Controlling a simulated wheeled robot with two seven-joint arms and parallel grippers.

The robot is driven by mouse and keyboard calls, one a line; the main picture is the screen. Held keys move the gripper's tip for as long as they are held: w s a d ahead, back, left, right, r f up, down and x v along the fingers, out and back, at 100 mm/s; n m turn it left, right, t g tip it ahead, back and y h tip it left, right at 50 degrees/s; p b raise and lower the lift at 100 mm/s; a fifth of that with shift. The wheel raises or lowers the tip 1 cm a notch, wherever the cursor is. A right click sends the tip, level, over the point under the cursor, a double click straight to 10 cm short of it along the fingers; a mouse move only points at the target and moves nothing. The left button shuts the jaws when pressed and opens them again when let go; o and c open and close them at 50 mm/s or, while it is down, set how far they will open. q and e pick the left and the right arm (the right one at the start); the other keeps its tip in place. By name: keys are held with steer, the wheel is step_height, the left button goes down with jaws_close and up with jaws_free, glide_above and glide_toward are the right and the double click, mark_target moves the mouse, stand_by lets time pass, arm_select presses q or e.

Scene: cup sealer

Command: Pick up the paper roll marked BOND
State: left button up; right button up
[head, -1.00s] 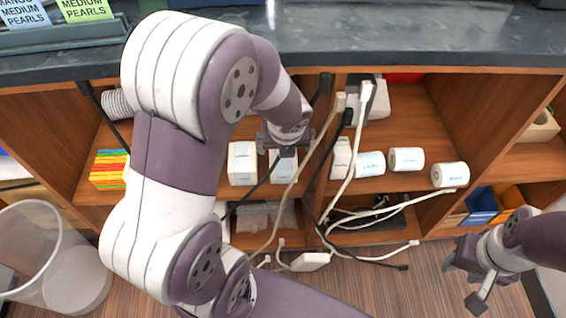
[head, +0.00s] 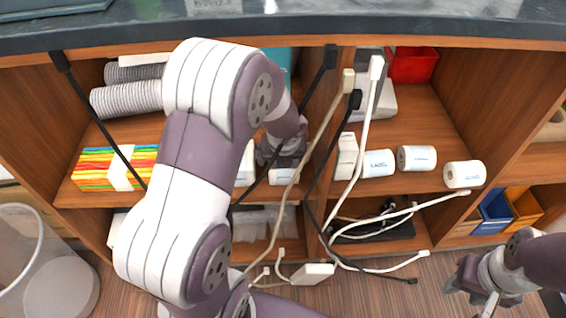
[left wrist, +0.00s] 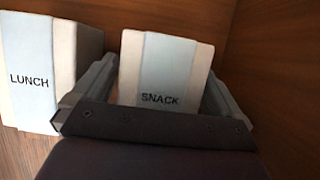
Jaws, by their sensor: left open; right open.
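Three white paper rolls lie on the shelf of the right compartment in the head view: a left roll (head: 377,163), a middle roll (head: 416,158) and a right roll (head: 464,174). Their labels are too small to read, so I cannot tell which is marked BOND. My left gripper (head: 283,158) is in the compartment to the left, away from the rolls. In the left wrist view my left gripper (left wrist: 163,85) is open, its fingers either side of a pack marked SNACK (left wrist: 165,75). My right gripper (head: 470,295) is open and empty at the lower right, below the rolls.
A pack marked LUNCH (left wrist: 40,65) stands left of SNACK. A vertical divider (head: 322,150) and hanging cables (head: 365,130) stand between my left gripper and the rolls. A power strip (head: 304,274) is low in front. A red box (head: 412,66) stands behind the rolls.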

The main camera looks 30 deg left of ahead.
arm_select(q)
steer(key=shift+f, duration=0.25)
steer(key=c, duration=1)
steer(key=shift+r, duration=0.25)
step_height(320, 180, up, 4)
steer(key=p, duration=0.3)
steer(key=shift+p, duration=0.4)
steer(key=s+d+b, duration=0.1)
steer(key=s+d, duration=0.3)
steer(key=s, duration=0.3)
steer(key=s+d+b, duration=0.1)
steer(key=s+d, duration=0.4)
steer(key=s, duration=0.3)
steer(key=shift+s+d+f, duration=0.2)
steer(key=shift+s+f, duration=0.1)
